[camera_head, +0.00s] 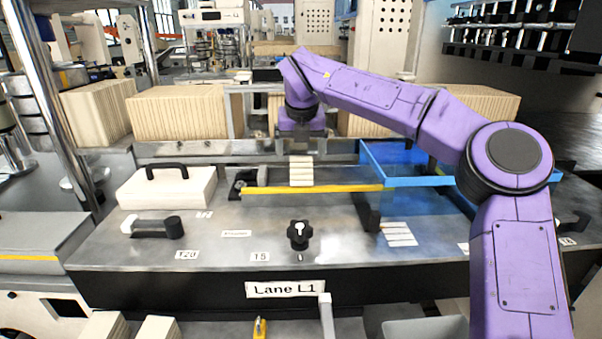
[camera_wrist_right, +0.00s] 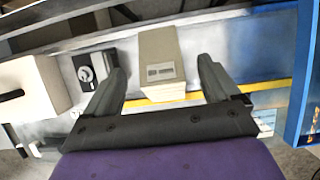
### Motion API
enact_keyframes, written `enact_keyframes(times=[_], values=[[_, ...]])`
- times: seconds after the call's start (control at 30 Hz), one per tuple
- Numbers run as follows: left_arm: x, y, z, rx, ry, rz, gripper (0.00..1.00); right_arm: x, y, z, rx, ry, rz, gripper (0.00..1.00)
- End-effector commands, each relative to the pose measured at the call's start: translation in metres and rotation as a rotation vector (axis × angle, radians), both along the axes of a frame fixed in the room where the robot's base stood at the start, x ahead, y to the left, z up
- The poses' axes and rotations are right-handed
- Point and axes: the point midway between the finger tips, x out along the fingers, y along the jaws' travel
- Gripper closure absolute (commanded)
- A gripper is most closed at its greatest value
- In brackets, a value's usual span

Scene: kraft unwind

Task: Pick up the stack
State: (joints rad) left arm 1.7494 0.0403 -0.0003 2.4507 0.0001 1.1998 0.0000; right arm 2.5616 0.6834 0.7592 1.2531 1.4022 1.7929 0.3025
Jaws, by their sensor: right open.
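A small stack of cream-coloured pieces (camera_head: 301,172) stands on the metal table behind the yellow strip, near the middle of the head view. In the right wrist view the stack (camera_wrist_right: 160,60) has a tan top with a small grey label. My right gripper (camera_head: 302,146) is above and behind the stack in the head view, pointing down. In the right wrist view its two dark fingers (camera_wrist_right: 158,78) are spread wide, one on each side of the stack, with visible gaps. I cannot tell how far above it they are. My left gripper is not in view.
A blue transparent bin (camera_head: 415,181) stands right of the stack. A white block with a black handle (camera_head: 167,187) is to the left. A black knob (camera_head: 298,234) is in front. Rows of cream packs (camera_head: 178,113) line the back. The yellow strip (camera_head: 340,188) runs in front of the stack.

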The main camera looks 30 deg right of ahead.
Motion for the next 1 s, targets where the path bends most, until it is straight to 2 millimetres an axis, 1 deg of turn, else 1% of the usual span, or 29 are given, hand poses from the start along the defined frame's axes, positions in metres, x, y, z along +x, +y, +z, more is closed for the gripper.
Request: enact_keyframes(times=[0.13,0.23,0.33,0.5,0.57,0.6,0.67,0.7,0.73,0.77,1.0], values=[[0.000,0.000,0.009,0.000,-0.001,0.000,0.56,0.003,-0.003,-0.026,0.001,0.005,0.004,0.11],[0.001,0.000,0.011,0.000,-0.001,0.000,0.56,0.009,-0.005,-0.040,0.000,0.003,0.004,0.11],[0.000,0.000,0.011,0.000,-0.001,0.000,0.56,0.012,-0.005,-0.045,0.000,0.000,0.004,0.11],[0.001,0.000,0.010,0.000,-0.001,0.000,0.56,0.012,-0.005,-0.046,0.000,0.000,0.004,0.11],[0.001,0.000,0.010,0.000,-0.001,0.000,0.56,0.012,-0.005,-0.046,-0.001,0.000,0.004,0.30],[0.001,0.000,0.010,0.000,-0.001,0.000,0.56,0.012,-0.005,-0.046,-0.001,0.000,0.004,0.43],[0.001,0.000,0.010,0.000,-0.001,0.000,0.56,0.012,-0.005,-0.045,-0.001,0.000,0.004,0.63],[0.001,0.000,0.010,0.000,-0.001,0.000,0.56,0.012,-0.005,-0.045,-0.001,0.001,0.005,0.69],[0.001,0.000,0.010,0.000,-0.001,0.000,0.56,0.012,-0.004,-0.045,-0.001,0.001,0.005,0.69],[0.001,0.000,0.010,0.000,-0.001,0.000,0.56,0.012,-0.004,-0.045,-0.001,-0.001,0.005,0.74],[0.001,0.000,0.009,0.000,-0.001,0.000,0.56,0.013,-0.004,-0.043,-0.001,-0.001,0.005,0.75]])
